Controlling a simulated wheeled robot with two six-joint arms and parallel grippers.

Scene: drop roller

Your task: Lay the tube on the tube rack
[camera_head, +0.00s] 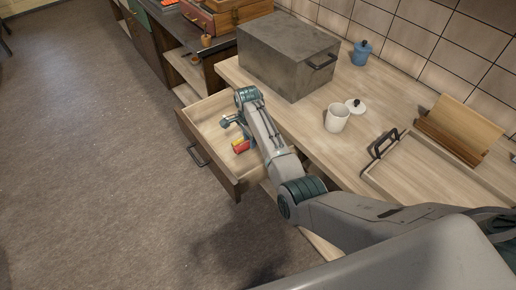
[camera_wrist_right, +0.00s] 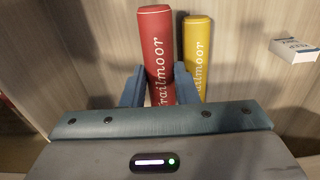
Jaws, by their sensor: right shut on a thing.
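A red tube (camera_wrist_right: 157,55) with white lettering stands out between the fingers of my right gripper (camera_wrist_right: 160,88) in the right wrist view. The gripper is shut on it. In the head view my right gripper (camera_head: 232,122) reaches down into an open wooden drawer (camera_head: 208,112), with the red tube (camera_head: 241,149) partly visible. I cannot clearly make out a tube rack; a slatted wooden stand (camera_head: 460,125) is on the counter at right. My left gripper is not in view.
A small white box (camera_wrist_right: 294,50) lies right of the tubes in the drawer. On the counter are a grey metal box (camera_head: 285,55), a white mug (camera_head: 337,118), a loose lid (camera_head: 356,105), a blue jar (camera_head: 361,52) and a wooden tray (camera_head: 425,172) with a black handle.

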